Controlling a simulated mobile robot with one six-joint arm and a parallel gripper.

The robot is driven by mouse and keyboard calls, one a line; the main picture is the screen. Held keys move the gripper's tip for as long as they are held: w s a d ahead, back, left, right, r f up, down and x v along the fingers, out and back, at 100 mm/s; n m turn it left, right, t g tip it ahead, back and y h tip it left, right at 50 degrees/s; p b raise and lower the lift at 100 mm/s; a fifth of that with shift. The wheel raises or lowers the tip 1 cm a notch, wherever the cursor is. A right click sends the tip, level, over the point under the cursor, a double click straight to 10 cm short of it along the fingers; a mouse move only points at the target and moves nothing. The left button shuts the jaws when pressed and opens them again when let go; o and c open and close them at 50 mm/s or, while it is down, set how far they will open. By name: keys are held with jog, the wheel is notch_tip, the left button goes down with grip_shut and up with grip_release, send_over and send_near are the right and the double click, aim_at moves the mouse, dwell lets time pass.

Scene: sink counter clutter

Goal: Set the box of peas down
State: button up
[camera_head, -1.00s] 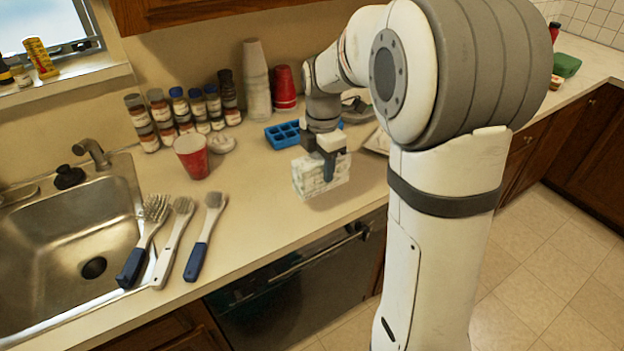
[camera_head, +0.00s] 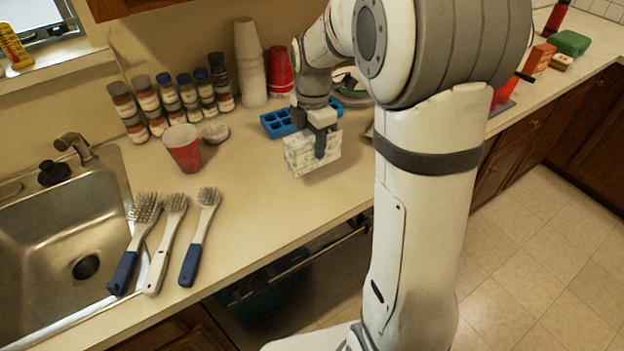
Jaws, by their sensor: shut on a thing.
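The box of peas (camera_head: 300,158) is a pale box with faint greenish print, upright over the counter right of the middle. My gripper (camera_head: 321,150) points down from above and is shut on the box, with one dark finger lying against its near face. The other finger is hidden behind the box. The box's lower edge is close to the counter (camera_head: 262,200); I cannot tell whether it touches.
A blue ice tray (camera_head: 277,124) lies just behind the box. A red cup (camera_head: 183,148), several spice jars (camera_head: 163,100) and stacked cups (camera_head: 250,65) stand to the left and behind. Three brushes (camera_head: 195,240) lie by the sink (camera_head: 50,240). Counter in front of the box is clear.

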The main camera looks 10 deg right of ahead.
notch_tip(320, 180, down, 9)
jog(key=shift+r+p, duration=0.15)
jog(key=shift+p, duration=0.35)
jog(key=shift+f, duration=0.25)
jog(key=o, duration=1.2)
jog(key=shift+r, duration=0.1)
notch_tip(320, 180, up, 12)
jog(key=shift+s+r+b, duration=0.1)
jog(key=shift+b, duration=0.4)
jog(key=s+m+t, duration=0.1)
jog(key=s+m, duration=0.6)
jog(key=s+r+m+t, duration=0.1)
jog(key=s+m, duration=0.6)
jog(key=s+r+m+t, duration=0.1)
jog(key=s+m, duration=0.6)
jog(key=shift+s+a+r+m, duration=0.1)
jog(key=shift+s+a+m, duration=0.1)
jog(key=shift+m, duration=0.2)
